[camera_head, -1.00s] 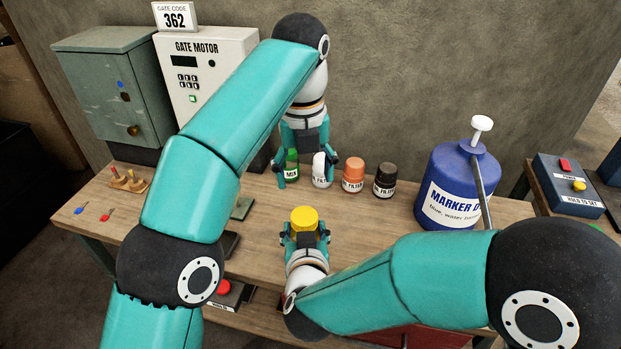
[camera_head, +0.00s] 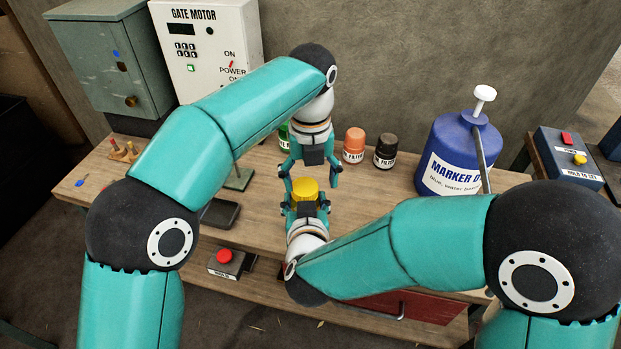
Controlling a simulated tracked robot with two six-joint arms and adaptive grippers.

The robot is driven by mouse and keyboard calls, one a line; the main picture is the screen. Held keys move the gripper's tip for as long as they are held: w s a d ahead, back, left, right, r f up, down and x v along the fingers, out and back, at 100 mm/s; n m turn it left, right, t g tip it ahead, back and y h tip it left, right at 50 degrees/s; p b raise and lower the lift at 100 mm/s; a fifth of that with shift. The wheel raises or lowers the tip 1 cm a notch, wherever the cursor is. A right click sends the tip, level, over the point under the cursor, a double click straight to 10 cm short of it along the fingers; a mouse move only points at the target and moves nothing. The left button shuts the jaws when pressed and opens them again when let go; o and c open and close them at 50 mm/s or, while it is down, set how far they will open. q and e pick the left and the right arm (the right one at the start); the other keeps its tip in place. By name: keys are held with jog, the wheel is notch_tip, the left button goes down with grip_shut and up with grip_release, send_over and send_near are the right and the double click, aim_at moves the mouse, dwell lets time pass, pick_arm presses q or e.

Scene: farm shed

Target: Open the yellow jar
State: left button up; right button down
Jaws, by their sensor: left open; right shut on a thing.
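The yellow jar (camera_head: 305,188) stands near the middle of the bench, its yellow top showing; its lower part is hidden by my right gripper. My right gripper (camera_head: 305,204) is shut on the jar from the near side. My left gripper (camera_head: 308,180) comes down from behind the jar. Its fingers are open, spread to the left and right of the yellow top, close above it. I cannot tell whether they touch it.
An orange jar (camera_head: 354,146) and a black jar (camera_head: 385,151) stand behind to the right, with a green bottle (camera_head: 284,137) partly hidden behind my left arm. A blue marker dispenser (camera_head: 452,157) stands further right. A red button box (camera_head: 226,262) sits low at the front left.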

pick_arm(q)
jog(key=shift+o, duration=0.2)
jog(key=shift+f, duration=0.3)
jog(key=shift+d+f, duration=0.1)
jog(key=shift+d, duration=0.05)
grip_shut()
jog(key=n, duration=0.4)
jog(key=shift+w+a, duration=0.1)
jog(key=shift+a, duration=0.1)
jog(key=shift+w+a, duration=0.1)
jog(key=shift+a, duration=0.1)
dwell(0.8)
jog(key=c, duration=0.9)
grip_release()
jog(key=shift+o, duration=0.2)
